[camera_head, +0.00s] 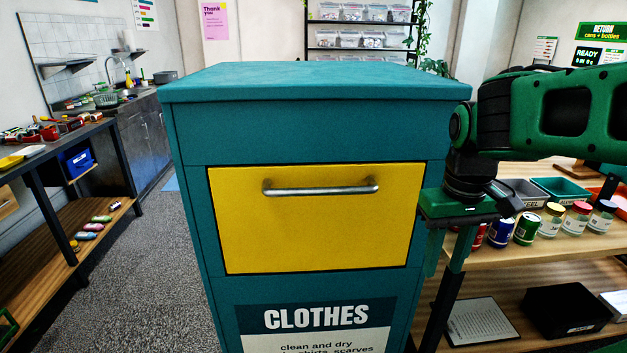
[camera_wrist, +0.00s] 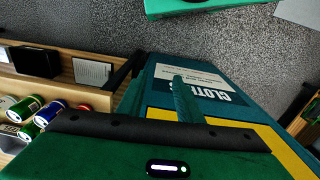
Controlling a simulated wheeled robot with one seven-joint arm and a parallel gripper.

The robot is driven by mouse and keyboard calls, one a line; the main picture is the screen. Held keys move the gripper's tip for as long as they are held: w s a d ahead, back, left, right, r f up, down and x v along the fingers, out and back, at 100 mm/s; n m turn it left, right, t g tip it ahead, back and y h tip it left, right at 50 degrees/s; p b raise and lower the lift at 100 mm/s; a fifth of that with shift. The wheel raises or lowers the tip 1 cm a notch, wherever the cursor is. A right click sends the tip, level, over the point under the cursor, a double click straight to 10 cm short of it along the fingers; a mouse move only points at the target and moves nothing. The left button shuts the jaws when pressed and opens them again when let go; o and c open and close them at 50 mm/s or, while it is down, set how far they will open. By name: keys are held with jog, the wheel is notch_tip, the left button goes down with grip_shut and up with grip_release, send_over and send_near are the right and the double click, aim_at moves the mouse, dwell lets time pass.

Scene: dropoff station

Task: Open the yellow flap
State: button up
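The yellow flap (camera_head: 316,230) is a flat panel in the front of the teal clothes bin (camera_head: 310,132). It looks shut, flush with the front. A horizontal metal bar handle (camera_head: 320,188) runs across its upper part. My gripper (camera_head: 444,266) points down beside the bin's right front edge, to the right of the flap and apart from the handle. Its two fingers look spread with nothing between them. In the wrist view, part of the yellow flap (camera_wrist: 262,134) shows beyond the gripper, and the handle is not visible there.
A wooden shelf (camera_head: 575,245) with cans, jars and small bins stands close to the right of my gripper. A CLOTHES sign (camera_head: 316,318) is below the flap. A workbench (camera_head: 60,145) stands at the left, with open grey floor (camera_head: 150,265) between it and the bin.

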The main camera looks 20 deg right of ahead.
jog(key=w+a+r+n+t, duration=0.1)
jog(key=w+a+r+n, duration=0.7)
jog(key=w+r+n, duration=0.3)
jog(key=n+t, duration=0.1)
jog(key=n, duration=0.6)
send_near(314, 189)
jog(key=f, duration=0.2)
jog(key=w+f, duration=0.1)
jog(key=f, duration=0.2)
jog(key=w+f, duration=0.1)
jog(key=f, duration=0.1)
jog(key=shift+d+f, duration=0.15)
jog(key=shift+f, duration=0.25)
grip_shut()
